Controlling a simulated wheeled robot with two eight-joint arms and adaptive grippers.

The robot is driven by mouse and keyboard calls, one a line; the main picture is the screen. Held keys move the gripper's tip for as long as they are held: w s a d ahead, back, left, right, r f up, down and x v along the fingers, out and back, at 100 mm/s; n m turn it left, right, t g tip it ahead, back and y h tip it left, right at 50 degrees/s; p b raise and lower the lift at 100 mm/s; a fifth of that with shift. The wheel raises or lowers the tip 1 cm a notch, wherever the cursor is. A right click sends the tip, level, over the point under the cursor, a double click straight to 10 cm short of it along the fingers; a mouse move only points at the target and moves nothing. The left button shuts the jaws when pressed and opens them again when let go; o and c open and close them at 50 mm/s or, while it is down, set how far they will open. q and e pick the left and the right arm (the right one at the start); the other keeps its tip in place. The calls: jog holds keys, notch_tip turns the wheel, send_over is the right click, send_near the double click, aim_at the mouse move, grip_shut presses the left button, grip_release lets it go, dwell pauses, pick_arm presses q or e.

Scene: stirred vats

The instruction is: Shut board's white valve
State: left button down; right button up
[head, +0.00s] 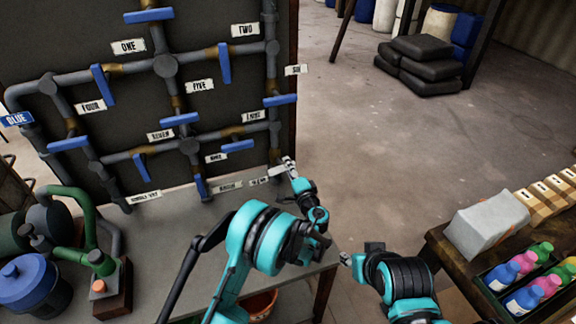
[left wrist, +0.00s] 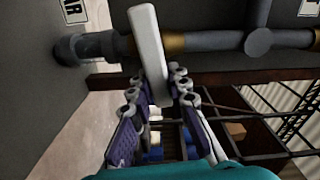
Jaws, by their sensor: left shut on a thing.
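The white valve (left wrist: 149,45) is a long white bar handle on a grey pipe with a brass-coloured collar. In the left wrist view it stands crosswise to the pipe, slightly tilted. My left gripper (left wrist: 157,92) is shut on the handle's near end, with a finger on each side. In the head view the left gripper (head: 289,166) is at the lower right edge of the dark board (head: 225,103), and the white handle (head: 277,170) is small and partly hidden beside it. My right gripper (head: 347,258) is away from the board, and its fingers are too unclear to judge.
Several blue valve handles (head: 225,63) and labelled pipes cover the board. A grey bench (head: 150,250) stands below it, with a green pump (head: 85,240) and a blue pot (head: 27,283) at left. A table with bottles (head: 525,280) is at right. The floor between is clear.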

pick_arm(q)
jog(key=shift+f+m, duration=0.2)
jog(key=shift+m, duration=0.6)
jog(key=c, duration=1.4)
grip_release()
jog(key=shift+s+d, duration=0.1)
jog(key=v, duration=1.2)
